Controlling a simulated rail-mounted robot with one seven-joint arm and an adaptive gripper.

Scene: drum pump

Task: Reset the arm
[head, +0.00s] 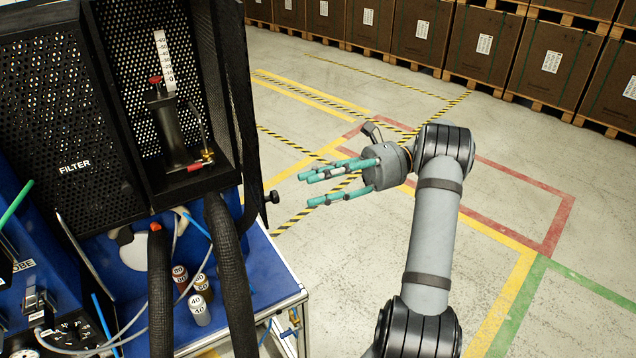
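My arm rises from the bottom right of the head view. My gripper (305,190) is at its end, right of the blue bench (262,272), over open floor. Its teal fingers are extended and spread, pointing left toward the machine. Nothing shows between them, and the gripper touches nothing that I can see.
A black perforated filter cabinet (50,120) stands at the left, with a black pump with red parts (172,130) in the bay beside it. Black hoses (230,275) and small numbered weights (199,309) are on the bench. Brown crates (420,32) line the back. Marked floor around my arm is clear.

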